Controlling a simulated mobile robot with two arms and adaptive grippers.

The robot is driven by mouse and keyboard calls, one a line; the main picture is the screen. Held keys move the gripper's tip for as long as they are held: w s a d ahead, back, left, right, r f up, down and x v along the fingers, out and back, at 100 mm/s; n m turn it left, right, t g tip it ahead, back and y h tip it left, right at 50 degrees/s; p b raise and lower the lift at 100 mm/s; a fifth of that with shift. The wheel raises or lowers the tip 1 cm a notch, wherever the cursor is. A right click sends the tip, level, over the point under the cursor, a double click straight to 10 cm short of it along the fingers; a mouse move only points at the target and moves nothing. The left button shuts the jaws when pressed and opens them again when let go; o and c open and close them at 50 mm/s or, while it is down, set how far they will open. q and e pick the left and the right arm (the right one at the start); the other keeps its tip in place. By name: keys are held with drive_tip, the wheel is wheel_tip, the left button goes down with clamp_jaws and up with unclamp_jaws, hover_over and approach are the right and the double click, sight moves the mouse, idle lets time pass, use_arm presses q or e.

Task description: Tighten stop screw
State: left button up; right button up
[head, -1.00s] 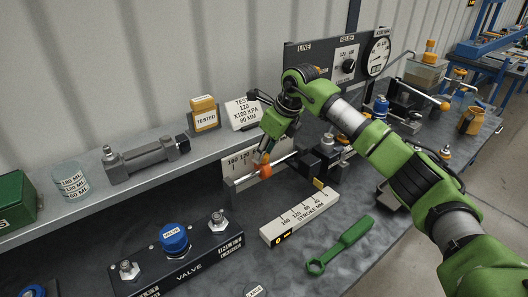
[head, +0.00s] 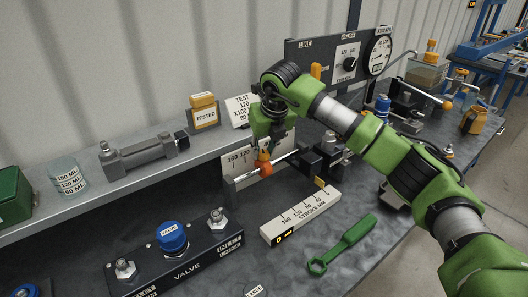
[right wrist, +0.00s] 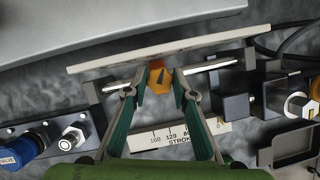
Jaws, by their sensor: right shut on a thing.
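The stop screw appears as an orange knob (head: 265,169) on a pale rod, in front of an upright scale plate (head: 236,164). In the right wrist view the orange knob (right wrist: 159,76) has a faceted outline and a dark pointer-like mark. My right gripper (head: 264,148) comes down on it from above and is shut on it. In the right wrist view both green fingers (right wrist: 156,84) close in from either side of the knob. The fingers partly hide the knob in the head view. My left gripper is not in view.
A stroke rule (head: 300,217) and a green wrench (head: 342,244) lie in front. A valve block (head: 190,262) with a blue cap stands at left. The shelf (head: 95,195) behind holds a grey cylinder (head: 143,156) and a TESTED block (head: 204,112). A gauge panel (head: 318,58) rises behind.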

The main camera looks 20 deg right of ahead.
drive_tip(key=shift+r+m, duration=0.1)
drive_tip(key=shift+m, duration=0.3)
drive_tip(key=o, duration=1.1)
drive_tip(key=v, duration=1.2)
drive_tip(key=shift+w+a, duration=0.1)
drive_tip(key=shift+a, duration=0.1)
